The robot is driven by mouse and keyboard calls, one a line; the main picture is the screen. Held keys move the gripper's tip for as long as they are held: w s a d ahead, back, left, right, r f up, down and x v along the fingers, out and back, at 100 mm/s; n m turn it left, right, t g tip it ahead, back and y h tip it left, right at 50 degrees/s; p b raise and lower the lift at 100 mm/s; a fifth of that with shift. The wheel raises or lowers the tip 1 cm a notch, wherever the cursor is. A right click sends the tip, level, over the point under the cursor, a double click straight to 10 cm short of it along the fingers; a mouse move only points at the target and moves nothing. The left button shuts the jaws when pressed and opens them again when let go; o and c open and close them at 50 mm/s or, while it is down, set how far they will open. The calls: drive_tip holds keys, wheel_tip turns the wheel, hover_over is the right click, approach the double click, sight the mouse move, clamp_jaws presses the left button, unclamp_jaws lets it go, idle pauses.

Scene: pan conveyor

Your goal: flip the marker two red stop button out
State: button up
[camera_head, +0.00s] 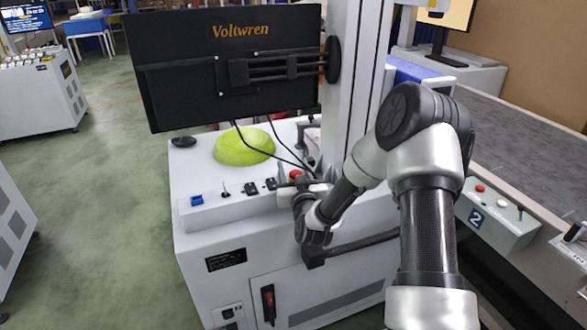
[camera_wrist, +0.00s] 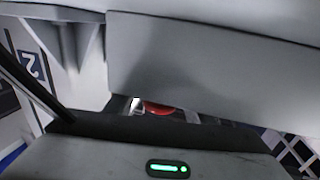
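A grey control box with a dark "2" marker (camera_head: 475,217) is at the right in the head view, with a red button (camera_head: 480,188) on its sloped top. A second red button (camera_head: 296,175) stands on the desk console, right beside my gripper (camera_head: 305,188). In the wrist view a "2" marker (camera_wrist: 32,66) shows sideways at the left edge, and a red part (camera_wrist: 159,108) peeks out between grey surfaces. I cannot tell which red button that is, or whether it is pressed in. My fingertips are hidden, and contact is unclear.
The desk console (camera_head: 235,203) carries a blue switch (camera_head: 197,200) and small black controls. A yellow-green dome (camera_head: 244,146) and a black monitor (camera_head: 225,62) stand behind it. The grey conveyor (camera_head: 530,125) lies at right.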

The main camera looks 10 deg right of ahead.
clamp_jaws()
drive_tip(key=shift+r, duration=0.9)
drive_tip(key=shift+o, duration=0.7)
unclamp_jaws()
drive_tip(key=s+p, duration=0.3)
drive_tip(key=s, duration=1.4)
drive_tip(key=shift+s, duration=0.25)
drive_tip(key=shift+w+r, duration=0.1)
